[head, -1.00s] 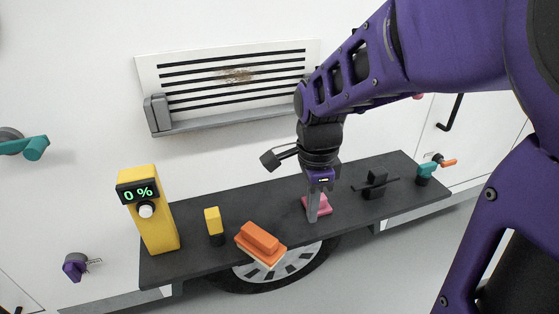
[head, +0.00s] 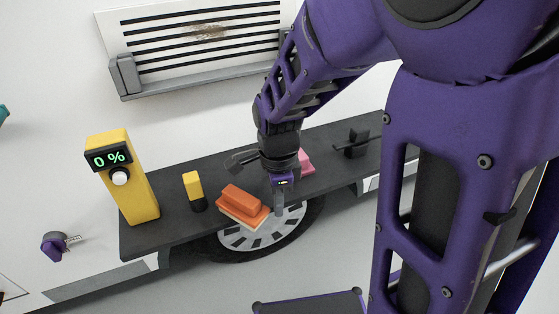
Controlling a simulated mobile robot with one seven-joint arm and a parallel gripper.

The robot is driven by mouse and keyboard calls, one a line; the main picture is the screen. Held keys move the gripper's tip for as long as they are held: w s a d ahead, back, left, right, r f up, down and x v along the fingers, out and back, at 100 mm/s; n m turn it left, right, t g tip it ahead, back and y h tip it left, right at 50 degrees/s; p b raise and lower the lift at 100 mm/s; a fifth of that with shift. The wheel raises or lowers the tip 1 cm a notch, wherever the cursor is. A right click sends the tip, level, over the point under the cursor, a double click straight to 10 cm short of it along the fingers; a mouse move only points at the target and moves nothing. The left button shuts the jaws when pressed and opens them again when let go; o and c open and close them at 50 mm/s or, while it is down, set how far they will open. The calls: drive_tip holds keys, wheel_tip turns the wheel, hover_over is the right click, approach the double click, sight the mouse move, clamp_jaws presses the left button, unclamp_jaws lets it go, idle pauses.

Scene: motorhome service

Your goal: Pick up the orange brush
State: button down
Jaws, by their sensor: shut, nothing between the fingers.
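The orange brush (head: 244,202) lies at the front edge of the dark shelf (head: 163,229), with its pale bristle side down. It sits tilted in the picture and slightly overhangs the edge. My gripper (head: 279,209) points down just to the right of the brush. It is shut and empty, with its fingertips in front of the wheel. Whether the fingers touch the brush is unclear; a narrow gap seems to show.
A yellow device reading 0 % (head: 122,177) and a small yellow-and-black item (head: 194,190) stand left of the brush. A pink block (head: 305,162) and a black valve-like part (head: 356,144) are to the right. A stained vent (head: 205,40) is on the wall above.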

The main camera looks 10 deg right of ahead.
sight(260, 207)
drive_tip(key=shift+a, duration=0.25)
drive_tip(key=shift+s+a+r+p, duration=0.1)
drive_tip(key=shift+a+p, duration=0.35)
drive_tip(key=shift+a, duration=1.25)
